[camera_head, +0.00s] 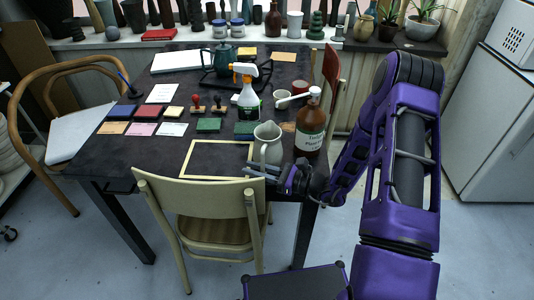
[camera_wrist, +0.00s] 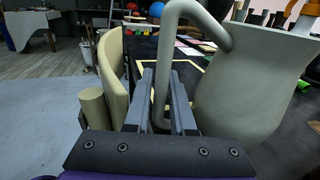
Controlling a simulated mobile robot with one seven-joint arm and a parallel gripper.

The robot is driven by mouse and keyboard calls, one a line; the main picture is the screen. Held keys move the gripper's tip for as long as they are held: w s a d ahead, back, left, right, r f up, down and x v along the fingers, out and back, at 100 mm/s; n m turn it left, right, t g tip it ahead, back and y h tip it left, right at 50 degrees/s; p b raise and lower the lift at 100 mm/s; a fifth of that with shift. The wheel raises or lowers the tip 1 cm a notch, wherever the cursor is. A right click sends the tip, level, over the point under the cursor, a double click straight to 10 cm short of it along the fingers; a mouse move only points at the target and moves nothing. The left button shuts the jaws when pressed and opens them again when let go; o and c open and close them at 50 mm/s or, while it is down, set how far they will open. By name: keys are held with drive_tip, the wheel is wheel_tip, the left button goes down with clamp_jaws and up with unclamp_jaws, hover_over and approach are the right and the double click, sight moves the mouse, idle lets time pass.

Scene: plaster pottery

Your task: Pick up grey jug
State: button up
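The grey jug (camera_head: 267,144) stands upright near the front edge of the dark table, with its handle towards me. In the wrist view its body (camera_wrist: 250,85) fills the right side, and its handle (camera_wrist: 163,60) runs down between the fingers. My gripper (camera_head: 262,174) is at the front of the jug, low beside the handle. In the wrist view my gripper (camera_wrist: 163,78) has one finger on each side of the handle, close against it, with little or no gap showing. The jug's base is partly hidden in the head view.
A brown bottle (camera_head: 309,128) stands close to the right of the jug, and a spray bottle (camera_head: 247,98) is behind it. A cream chair (camera_head: 198,190) stands at the front; its backrest (camera_wrist: 113,75) is close left of my gripper. A yellow frame (camera_head: 190,160) lies left of the jug.

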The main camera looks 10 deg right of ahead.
drive_tip(key=shift+w+a, duration=0.15)
drive_tip(key=shift+a, duration=0.1)
clamp_jaws()
idle(1.3)
